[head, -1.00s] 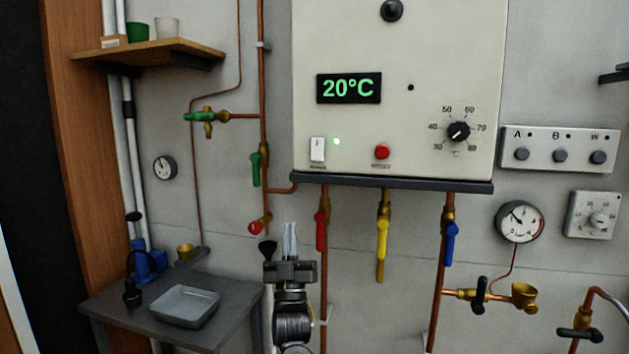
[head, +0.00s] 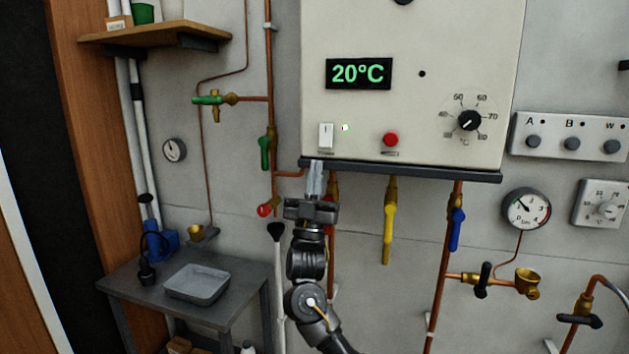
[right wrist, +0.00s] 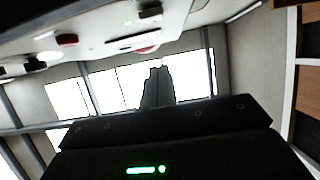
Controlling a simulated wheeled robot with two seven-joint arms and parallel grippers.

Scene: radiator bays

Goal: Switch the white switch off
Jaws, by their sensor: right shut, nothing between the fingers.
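The white switch (head: 326,136) is a small upright rocker at the lower left of the white boiler panel (head: 440,60) in the head view. A green lamp (head: 345,127) glows just to its right. My right gripper (head: 315,166) is shut and empty, its fingers pointing up. In the head view its fingertips appear just below the switch, in front of the panel's dark bottom edge, and a gap to the switch shows. The closed fingers also show in the right wrist view (right wrist: 158,86), where I cannot make out the switch clearly. My left gripper is not in view.
A red button (head: 390,139) and a black dial (head: 469,121) are to the right of the switch. Below the panel hang pipes with a yellow valve handle (head: 388,235) and a blue one (head: 456,230). A side table with a grey tray (head: 197,284) stands at lower left.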

